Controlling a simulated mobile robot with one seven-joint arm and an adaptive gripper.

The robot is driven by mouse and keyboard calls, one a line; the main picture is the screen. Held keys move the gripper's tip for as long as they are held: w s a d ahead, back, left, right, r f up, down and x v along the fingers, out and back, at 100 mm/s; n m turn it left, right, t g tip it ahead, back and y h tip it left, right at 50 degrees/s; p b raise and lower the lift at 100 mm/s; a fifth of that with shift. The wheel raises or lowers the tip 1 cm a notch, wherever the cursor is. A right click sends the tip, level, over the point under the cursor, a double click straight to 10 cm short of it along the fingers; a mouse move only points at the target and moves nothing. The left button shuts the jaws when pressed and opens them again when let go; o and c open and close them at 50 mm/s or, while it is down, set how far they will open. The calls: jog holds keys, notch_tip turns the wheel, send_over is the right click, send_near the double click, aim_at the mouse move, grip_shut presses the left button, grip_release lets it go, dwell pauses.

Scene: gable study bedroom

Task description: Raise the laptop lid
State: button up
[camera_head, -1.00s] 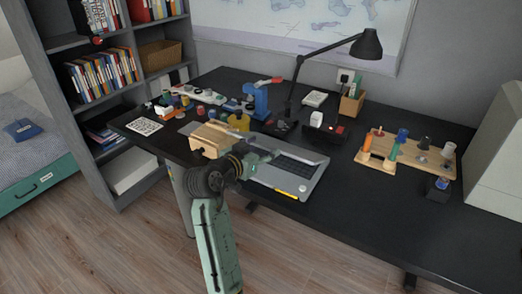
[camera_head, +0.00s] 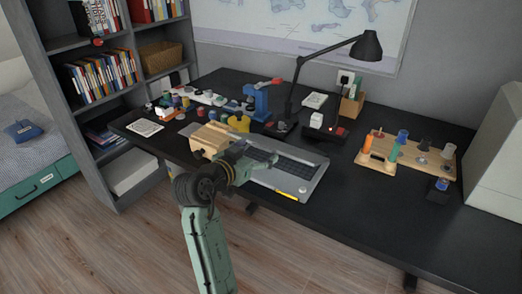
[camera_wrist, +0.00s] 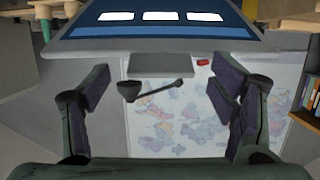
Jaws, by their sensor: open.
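The laptop (camera_head: 305,190) lies near the desk's front edge in the head view, its dark keyboard showing and a yellow strip on its front edge. In the wrist view, which is upside down, a blue lit screen with white panels (camera_wrist: 165,32) faces me and appears to be the laptop's lid. Its tilt is hard to tell in the head view. My gripper (camera_head: 246,164) is at the laptop's left side, partly covering it. In the wrist view my gripper (camera_wrist: 160,92) has its fingers wide apart with nothing between them; contact with the laptop is not visible.
A wooden block (camera_head: 211,140) stands close left of my gripper. A black lamp (camera_head: 366,46) and a blue stand (camera_head: 261,100) are behind the laptop. A wooden peg board (camera_head: 440,160) is to the right. The desk's front right is clear.

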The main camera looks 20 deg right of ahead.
jog(key=v, duration=0.9)
